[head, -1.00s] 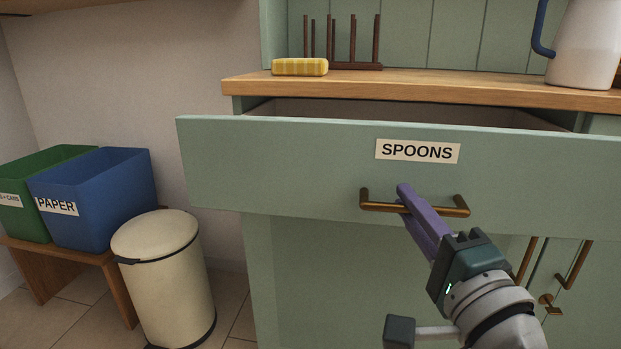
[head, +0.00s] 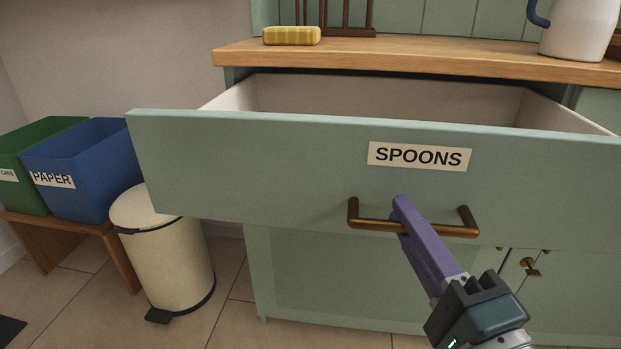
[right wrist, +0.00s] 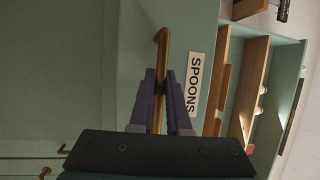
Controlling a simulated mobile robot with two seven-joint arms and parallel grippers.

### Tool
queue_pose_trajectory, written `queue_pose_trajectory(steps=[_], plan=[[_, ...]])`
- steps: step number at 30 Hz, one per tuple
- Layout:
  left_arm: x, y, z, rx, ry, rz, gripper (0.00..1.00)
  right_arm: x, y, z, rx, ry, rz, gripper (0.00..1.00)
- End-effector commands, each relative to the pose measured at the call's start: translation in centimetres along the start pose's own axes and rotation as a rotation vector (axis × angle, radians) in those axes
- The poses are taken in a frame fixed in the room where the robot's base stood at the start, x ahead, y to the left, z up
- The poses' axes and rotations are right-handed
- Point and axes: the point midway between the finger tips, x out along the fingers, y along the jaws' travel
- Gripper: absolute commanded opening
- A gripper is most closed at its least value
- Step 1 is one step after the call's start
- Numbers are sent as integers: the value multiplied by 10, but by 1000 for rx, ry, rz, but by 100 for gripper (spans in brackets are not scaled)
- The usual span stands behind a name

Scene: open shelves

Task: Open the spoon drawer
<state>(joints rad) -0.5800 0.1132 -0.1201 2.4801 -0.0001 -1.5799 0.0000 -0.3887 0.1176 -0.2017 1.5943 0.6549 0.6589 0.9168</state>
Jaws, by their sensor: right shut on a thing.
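The spoon drawer (head: 250,165) is a wide green drawer labelled SPOONS (head: 419,156). It stands well out from the cabinet, and its pale inside shows behind the front; the visible part looks empty. Its bronze bar handle (head: 362,224) is low on the front. My right gripper (head: 402,213) is shut on the handle, its purple fingers around the bar. The right wrist view shows the fingers (right wrist: 163,95) on either side of the handle (right wrist: 162,50), with the label (right wrist: 193,85) beside them. My left gripper is not in view.
A wooden counter (head: 430,58) above holds a yellow sponge (head: 291,36), a dark rack and a white jug (head: 577,28). A cream pedal bin (head: 163,250) stands left of the cabinet, near a blue PAPER bin (head: 80,170) and a green bin on a wooden bench.

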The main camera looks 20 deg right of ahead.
Motion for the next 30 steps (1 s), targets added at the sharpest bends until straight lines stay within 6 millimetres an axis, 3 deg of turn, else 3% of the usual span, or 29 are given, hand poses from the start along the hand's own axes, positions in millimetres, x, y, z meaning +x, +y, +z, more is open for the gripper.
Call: queue_pose_trajectory(steps=[1,2,9,20,30], plan=[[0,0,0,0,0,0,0,0,-1,0,0,0,-3,0],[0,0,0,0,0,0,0,0,-1,0,0,0,-3,18],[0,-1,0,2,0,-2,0,0,0,0,0,0,-1,45],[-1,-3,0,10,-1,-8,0,-10,0,0,-1,-1,2,45],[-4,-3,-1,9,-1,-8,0,-76,0,0,-1,-2,4,45]])
